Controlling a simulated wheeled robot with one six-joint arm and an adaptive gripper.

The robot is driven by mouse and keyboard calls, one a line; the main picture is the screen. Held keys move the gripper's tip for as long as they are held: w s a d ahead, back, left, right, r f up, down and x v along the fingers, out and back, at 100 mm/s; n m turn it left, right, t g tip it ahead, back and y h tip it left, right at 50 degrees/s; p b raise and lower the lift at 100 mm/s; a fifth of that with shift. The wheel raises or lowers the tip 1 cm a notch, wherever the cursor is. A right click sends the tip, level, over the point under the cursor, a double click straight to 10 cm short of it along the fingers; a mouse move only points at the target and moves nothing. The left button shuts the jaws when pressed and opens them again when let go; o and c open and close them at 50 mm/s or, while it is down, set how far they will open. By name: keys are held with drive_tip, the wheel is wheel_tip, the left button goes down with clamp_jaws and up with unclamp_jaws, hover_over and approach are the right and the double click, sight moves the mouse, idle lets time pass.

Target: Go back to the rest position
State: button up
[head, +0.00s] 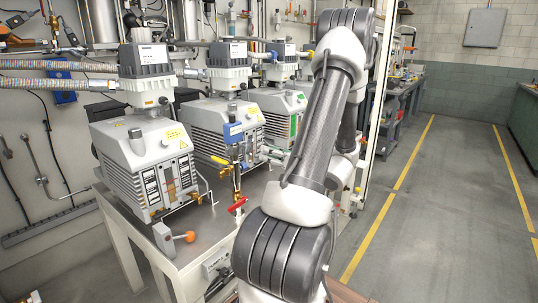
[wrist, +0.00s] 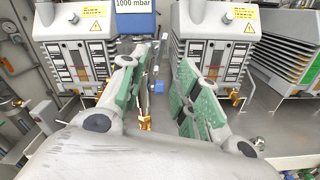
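My gripper (wrist: 163,66) shows in the wrist view with its two green-padded fingers spread apart. It is open and nothing is held between the pads. The wrist view faces a left pump (wrist: 75,55), a middle pump (wrist: 208,50) and part of another pump (wrist: 287,45). A blue gauge (wrist: 134,18) reading 1000 mbar is between the first two.
Grey pumps (head: 148,165) stand on a metal bench (head: 185,262) at left. Near its front are a blue gauge (head: 233,132), a red valve handle (head: 238,205) and an orange knob (head: 190,236). The floor (head: 450,210) at right, with yellow lines, is clear.

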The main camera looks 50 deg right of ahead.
drive_tip(key=shift+f, duration=0.1)
idle(0.3)
drive_tip(key=s+a+f+n+g+y, duration=0.2)
drive_tip(key=s+a+n+g+y, duration=0.1)
drive_tip(key=s+a+n+g, duration=0.5)
drive_tip(key=s+a+f+n+g+y, duration=0.25)
drive_tip(key=s+a+n+g, duration=0.25)
drive_tip(key=a+n, duration=0.5)
drive_tip(key=s+a+r+n+g+h, duration=0.1)
drive_tip(key=s+r+n+g+h, duration=0.5)
drive_tip(key=n, duration=0.6)
drive_tip(key=w+a+r+n+t+h, duration=0.1)
drive_tip(key=w+a+r+n+t, duration=0.4)
drive_tip(key=a+r+n, duration=0.3)
wheel_tip(320, 180, up, 2)
drive_tip(key=shift+a+r, duration=0.15)
drive_tip(key=shift+a, duration=0.1)
